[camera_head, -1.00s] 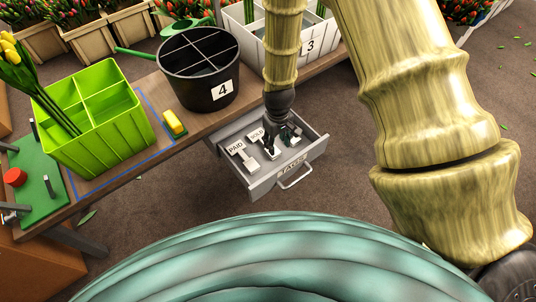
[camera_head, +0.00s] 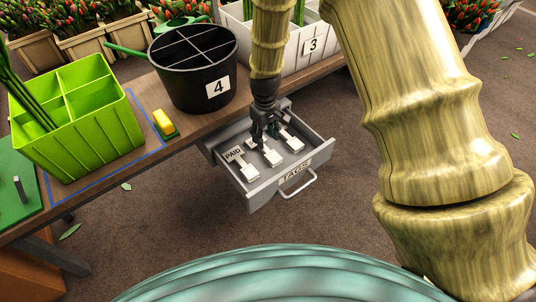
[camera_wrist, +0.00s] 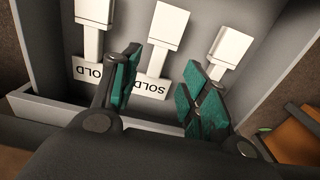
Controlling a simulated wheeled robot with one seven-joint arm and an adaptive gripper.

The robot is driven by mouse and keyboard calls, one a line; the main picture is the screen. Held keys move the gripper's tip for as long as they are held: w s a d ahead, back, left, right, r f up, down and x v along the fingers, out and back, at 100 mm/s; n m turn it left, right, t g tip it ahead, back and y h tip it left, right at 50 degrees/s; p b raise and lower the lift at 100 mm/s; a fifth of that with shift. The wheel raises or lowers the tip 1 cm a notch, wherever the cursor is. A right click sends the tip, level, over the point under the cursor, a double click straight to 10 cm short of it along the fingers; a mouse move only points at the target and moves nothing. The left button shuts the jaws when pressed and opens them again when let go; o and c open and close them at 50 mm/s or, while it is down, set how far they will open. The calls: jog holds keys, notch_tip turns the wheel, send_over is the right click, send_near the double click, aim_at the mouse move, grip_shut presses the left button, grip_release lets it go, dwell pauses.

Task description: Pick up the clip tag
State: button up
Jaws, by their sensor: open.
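White clip tags lie in the open grey drawer labelled TAGS (camera_head: 262,200). In the head view, the PAID tag (camera_head: 247,171) is at the left, a middle tag (camera_head: 271,156) has its label partly hidden, and another tag (camera_head: 291,142) is at the right. My gripper (camera_head: 264,138) points down into the drawer over the middle and right tags. In the wrist view, my gripper's teal-padded fingers (camera_wrist: 162,72) are apart and empty. The tag with a SOLD label (camera_wrist: 168,25) shows between them. A left tag (camera_wrist: 95,12) reads "OLD" in part; the right tag's label (camera_wrist: 231,46) is hidden.
The drawer hangs under a wooden bench (camera_head: 192,134). On it stand a black divided bucket marked 4 (camera_head: 185,85), a white crate marked 3 (camera_head: 312,46), a green divided crate (camera_head: 85,137) and a yellow sponge-like block (camera_head: 164,122). Drawer walls surround my gripper closely.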

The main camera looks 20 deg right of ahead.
aim_at(266, 149)
jog(key=shift+d+f+b, duration=0.1)
jog(key=shift+f+b, duration=1.85)
jog(key=shift+f, duration=1.55)
jog(key=shift+r, duration=0.1)
jog(key=c, duration=0.7)
jog(key=shift+o, duration=0.2)
